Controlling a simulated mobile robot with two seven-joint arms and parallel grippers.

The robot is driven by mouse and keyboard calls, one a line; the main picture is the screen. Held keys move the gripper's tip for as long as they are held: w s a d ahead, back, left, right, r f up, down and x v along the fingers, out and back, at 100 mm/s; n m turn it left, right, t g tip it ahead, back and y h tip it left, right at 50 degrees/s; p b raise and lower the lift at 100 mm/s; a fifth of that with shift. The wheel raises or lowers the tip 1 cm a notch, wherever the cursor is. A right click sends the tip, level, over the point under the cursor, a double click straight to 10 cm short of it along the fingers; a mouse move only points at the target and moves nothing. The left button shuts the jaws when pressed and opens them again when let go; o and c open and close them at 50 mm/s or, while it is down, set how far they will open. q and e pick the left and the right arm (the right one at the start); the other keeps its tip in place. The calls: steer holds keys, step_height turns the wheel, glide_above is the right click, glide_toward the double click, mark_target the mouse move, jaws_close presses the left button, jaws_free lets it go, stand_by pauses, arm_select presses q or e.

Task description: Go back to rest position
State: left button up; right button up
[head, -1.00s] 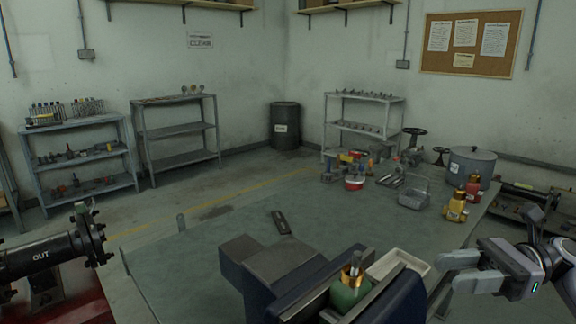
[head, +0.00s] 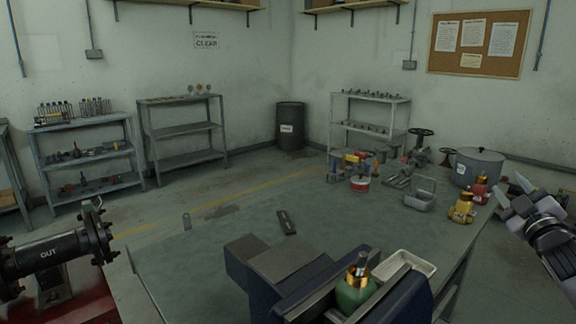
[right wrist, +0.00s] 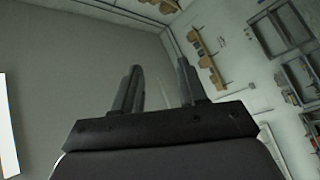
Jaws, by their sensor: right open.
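My right gripper (head: 514,190) is at the right edge of the head view, raised beside the right end of the workbench (head: 215,250). Its two fingers are apart with nothing between them. In the right wrist view the open fingers (right wrist: 158,90) point toward the ceiling and a wall with shelves. The green valve body (head: 354,290) with a brass collar stands in the blue vise (head: 270,280) at the bench front, apart from my gripper. My left gripper is not in view.
A white tray (head: 410,262) lies behind the vise. Yellow (head: 462,208) and red (head: 480,190) bottle-like parts and a grey pot (head: 478,166) stand near my right gripper. A flanged pipe (head: 55,252) is at left. The bench's left middle is mostly clear.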

steer(key=s+a+f+m+g+y, duration=0.1)
steer(key=s+a+f+g, duration=0.2)
steer(key=f, duration=0.6)
steer(key=s+a+f+m+g, duration=0.1)
steer(key=s+a+f+m, duration=0.15)
steer(key=a+f, duration=0.5)
steer(key=s+a+f+m+g+y, duration=0.1)
steer(key=s+a+f+g, duration=0.2)
steer(key=f, duration=0.8)
steer(key=s+a+f+g+y, duration=0.1)
steer(key=s+a+f, duration=0.2)
steer(key=s+a, duration=0.2)
steer(key=s+a+f+m+g+y, duration=0.1)
steer(key=s+a+f, duration=0.3)
steer(key=s, duration=0.8)
steer(key=s+a+f+m+g+y+p, duration=0.1)
steer(key=s+a+f, duration=0.3)
steer(key=s+a, duration=0.3)
steer(key=shift+s, duration=0.95)
